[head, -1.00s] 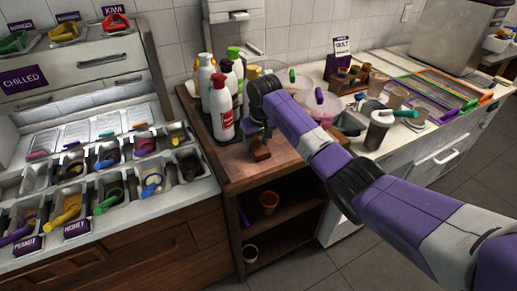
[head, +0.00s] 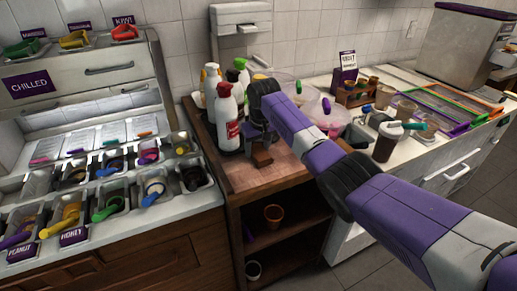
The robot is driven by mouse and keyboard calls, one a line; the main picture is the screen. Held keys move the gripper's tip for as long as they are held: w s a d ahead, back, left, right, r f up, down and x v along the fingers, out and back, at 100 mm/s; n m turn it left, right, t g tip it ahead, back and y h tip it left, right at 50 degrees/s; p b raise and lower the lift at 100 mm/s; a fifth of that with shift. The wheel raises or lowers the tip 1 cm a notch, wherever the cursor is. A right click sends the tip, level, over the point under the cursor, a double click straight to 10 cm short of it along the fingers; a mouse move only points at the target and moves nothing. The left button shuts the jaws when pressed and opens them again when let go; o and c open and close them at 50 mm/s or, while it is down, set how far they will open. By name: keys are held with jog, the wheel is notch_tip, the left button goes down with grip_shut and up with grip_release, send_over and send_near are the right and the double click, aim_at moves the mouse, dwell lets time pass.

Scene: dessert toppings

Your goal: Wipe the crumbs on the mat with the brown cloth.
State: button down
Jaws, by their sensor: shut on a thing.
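My gripper (head: 257,142) is low over the top of the wooden cart, just right of the bottles. It is shut on the brown cloth (head: 262,158), a small dark brown piece beneath the fingers. The cloth is at or close to the surface; I cannot tell whether it presses on it. The reddish-brown mat (head: 258,181) seems to cover the cart top, and its bare front part shows. Crumbs are too small to make out. My wrist and arm hide part of the surface behind and to the right.
Several bottles, one white with a red label (head: 228,118), stand close left of my gripper. Clear tubs (head: 337,122) stand behind my arm. Topping bins (head: 110,205) lie left. The cart's front strip is free.

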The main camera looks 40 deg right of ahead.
aim_at(259, 163)
jog(key=shift+w+a+r, duration=0.2)
jog(key=shift+w+a, duration=0.15)
jog(key=shift+a, duration=0.25)
jog(key=shift+w+a+r, duration=0.15)
jog(key=shift+w+a, duration=0.2)
jog(key=shift+a, duration=0.2)
jog(key=shift+s+a+r+p, duration=0.15)
jog(key=shift+s+a+p, duration=0.05)
jog(key=shift+p, duration=0.85)
jog(key=s+p, duration=0.2)
jog(key=p, duration=0.2)
jog(key=shift+s+a, duration=0.15)
jog(key=shift+s, duration=0.2)
jog(key=shift+s+f+p, duration=0.25)
jog(key=shift+s+p, duration=0.05)
jog(key=shift+p, duration=0.05)
jog(key=shift+s+a+r+p, duration=0.1)
jog(key=shift+s+a+p, duration=0.1)
jog(key=shift+s+p, duration=0.6)
jog(key=shift+s+a+f+p, duration=0.2)
jog(key=shift+s+p, duration=0.3)
jog(key=shift+p, duration=0.3)
jog(key=shift+s+a+f+p, duration=0.15)
jog(key=shift+s+p, duration=0.35)
jog(key=shift+p, duration=0.3)
